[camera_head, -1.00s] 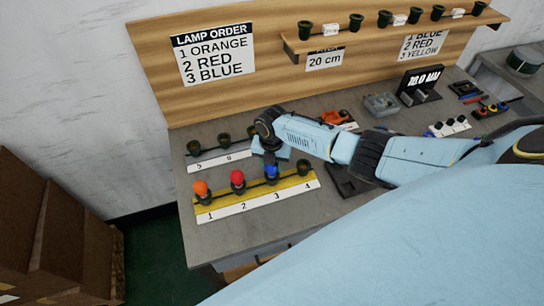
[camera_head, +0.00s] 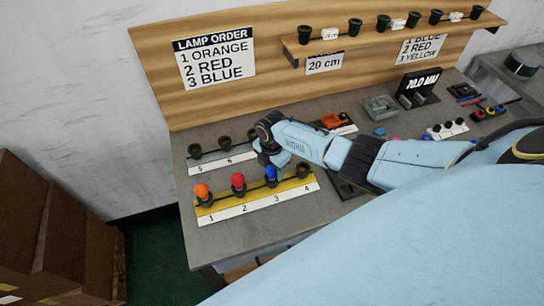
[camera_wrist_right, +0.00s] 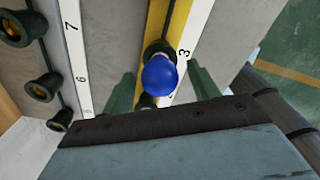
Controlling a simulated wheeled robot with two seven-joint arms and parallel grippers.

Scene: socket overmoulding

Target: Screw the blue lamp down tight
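The blue lamp (camera_head: 270,174) sits in socket 3 of the yellow strip (camera_head: 224,206), to the right of the red lamp (camera_head: 238,181) and the orange lamp (camera_head: 202,191). In the right wrist view the blue lamp (camera_wrist_right: 159,75) shows in its dark socket (camera_wrist_right: 160,48). My right gripper (camera_head: 279,165) is close behind and above the lamp. In the wrist view its green fingers (camera_wrist_right: 163,88) stand apart on either side of the bulb, with gaps visible. How far the lamp is screwed in cannot be told. My left gripper is not in view.
Socket 4 (camera_head: 303,170) is empty, right of the blue lamp. A white strip with empty sockets (camera_head: 222,160) lies behind. A grey tray (camera_head: 380,107) and small parts lie farther right. The bench front left (camera_head: 220,235) is clear.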

